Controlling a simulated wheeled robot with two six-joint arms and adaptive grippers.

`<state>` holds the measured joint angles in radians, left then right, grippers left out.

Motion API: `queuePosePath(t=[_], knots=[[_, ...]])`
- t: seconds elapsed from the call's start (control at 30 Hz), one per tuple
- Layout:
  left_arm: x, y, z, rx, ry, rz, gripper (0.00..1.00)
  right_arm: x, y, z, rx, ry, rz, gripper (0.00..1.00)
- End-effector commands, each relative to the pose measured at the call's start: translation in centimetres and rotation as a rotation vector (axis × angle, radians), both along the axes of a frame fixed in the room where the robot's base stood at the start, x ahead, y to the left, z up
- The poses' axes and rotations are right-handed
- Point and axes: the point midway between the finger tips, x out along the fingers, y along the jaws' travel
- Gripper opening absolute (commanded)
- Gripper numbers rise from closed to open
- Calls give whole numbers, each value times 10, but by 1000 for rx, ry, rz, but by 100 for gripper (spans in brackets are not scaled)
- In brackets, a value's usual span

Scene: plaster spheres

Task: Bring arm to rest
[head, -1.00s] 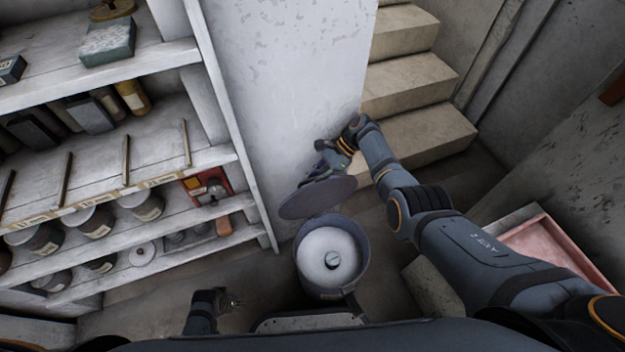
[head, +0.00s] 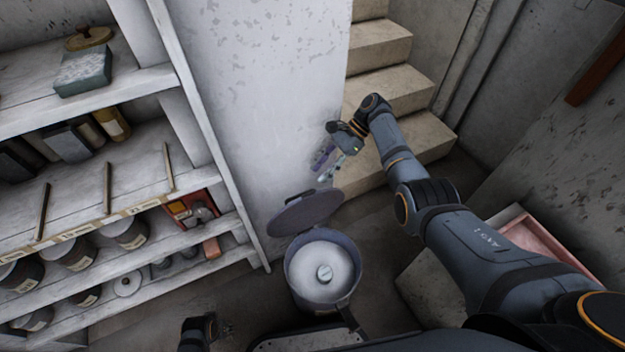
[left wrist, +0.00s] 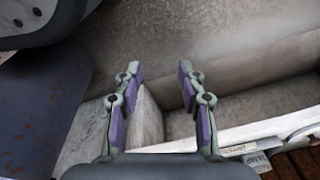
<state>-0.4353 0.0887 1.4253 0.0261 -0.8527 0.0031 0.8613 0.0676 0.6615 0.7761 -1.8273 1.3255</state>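My right arm reaches in from the right. Its gripper (head: 325,167) is in the air in front of the white wall, above and behind the round bin (head: 353,290). Its fingers look apart and empty. The bin's dark round lid (head: 306,212) stands tilted up at the bin's back rim, apart from the gripper. Inside the bin are a pale surface and a small grey round piece (head: 324,273). My left gripper shows small and dark at the bottom of the head view (head: 226,330). In the left wrist view (left wrist: 158,72) its two purple-padded fingers are wide apart with nothing between them.
A white shelf unit (head: 215,150) with jars and boxes fills the left. Concrete steps (head: 395,90) rise behind my right gripper. A pinkish tray (head: 540,240) lies at the right, partly behind my right arm. Some floor shows left of the bin.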

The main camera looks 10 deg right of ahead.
Motion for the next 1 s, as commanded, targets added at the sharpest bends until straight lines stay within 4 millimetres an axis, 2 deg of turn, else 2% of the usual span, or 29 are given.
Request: queuePosePath(t=[0.53,0.63,0.73,0.83,1.0], knots=[[0,0,0,0,0,0,40,1,-3,3,0,1,1,34],[-3,1,0,1,2,0,40,1,-3,9,0,0,0,34],[-19,4,-4,4,12,2,40,1,-3,27,0,-1,1,34],[-43,8,-12,9,20,3,40,1,-3,48,0,0,0,34],[-78,12,-23,15,26,2,40,1,-3,68,0,1,1,34]])
